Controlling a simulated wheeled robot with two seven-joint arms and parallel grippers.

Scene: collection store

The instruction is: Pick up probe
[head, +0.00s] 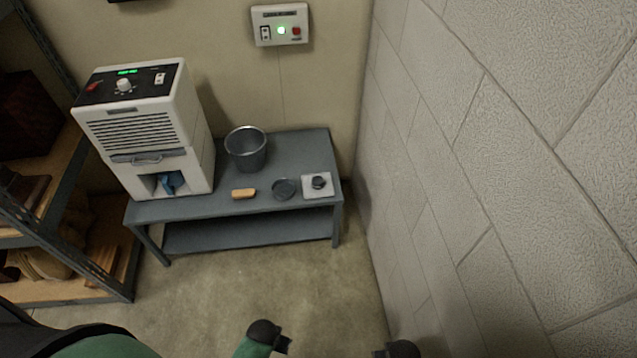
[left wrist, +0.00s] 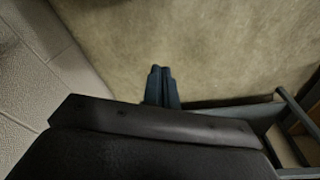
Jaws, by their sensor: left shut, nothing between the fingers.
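I cannot single out the probe with certainty. The small things on the grey table (head: 225,207) are a tan block (head: 244,193), a dark round dish (head: 284,189) and a white square plate with a dark round piece on it (head: 317,185). My left gripper (left wrist: 161,72) is shut and empty over bare floor in the left wrist view. In the head view part of its dark end (head: 283,345) shows at the bottom edge, apart from the table. A dark part of my right arm (head: 400,349) shows at the bottom edge; its fingers are cut off.
A white dehumidifier (head: 150,125) and a grey bucket (head: 246,150) stand on the table. A block wall (head: 500,180) bounds the right side. A shelf rack (head: 70,240) stands at left. A switch box (head: 280,25) hangs on the back wall. Floor before the table is clear.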

